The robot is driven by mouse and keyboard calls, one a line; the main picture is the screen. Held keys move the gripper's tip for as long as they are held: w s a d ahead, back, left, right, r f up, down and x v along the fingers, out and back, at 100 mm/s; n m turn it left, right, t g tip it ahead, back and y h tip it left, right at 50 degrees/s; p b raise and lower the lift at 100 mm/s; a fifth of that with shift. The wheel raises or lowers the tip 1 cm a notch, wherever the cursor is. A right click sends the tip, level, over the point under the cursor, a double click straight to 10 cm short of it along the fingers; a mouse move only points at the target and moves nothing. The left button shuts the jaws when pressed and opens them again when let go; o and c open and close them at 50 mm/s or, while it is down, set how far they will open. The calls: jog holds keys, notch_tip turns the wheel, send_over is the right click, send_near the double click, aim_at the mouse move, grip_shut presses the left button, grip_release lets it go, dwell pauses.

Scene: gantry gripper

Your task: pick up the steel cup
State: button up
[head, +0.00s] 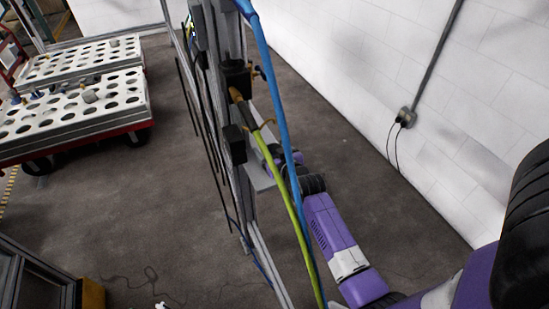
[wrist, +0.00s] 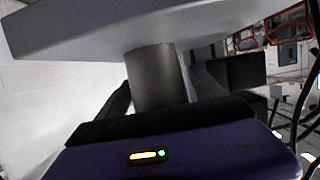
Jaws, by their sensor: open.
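In the wrist view the steel cup (wrist: 157,77) is a dull grey cylinder. One end meets a pale flat slab (wrist: 90,32) across the top of the picture; its other end is hidden behind the dark edge of my gripper's body. My gripper (wrist: 165,92) is open, with one dark finger left of the cup and one right of it. The cup lies between them; I cannot tell whether either finger touches it. In the head view I cannot make out the cup, and my gripper's fingers are hidden behind the gantry frame and its fittings.
The metal gantry frame (head: 236,196) stands upright mid-picture, with a small grey plate (head: 262,176) on it. A blue hose (head: 275,88) and a yellow-green cable (head: 285,190) hang before my arm. Carts with perforated white tops (head: 75,127) stand left. A white wall (head: 345,60) is right.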

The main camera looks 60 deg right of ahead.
jog(key=c, duration=1.5)
jog(key=shift+r, duration=0.15)
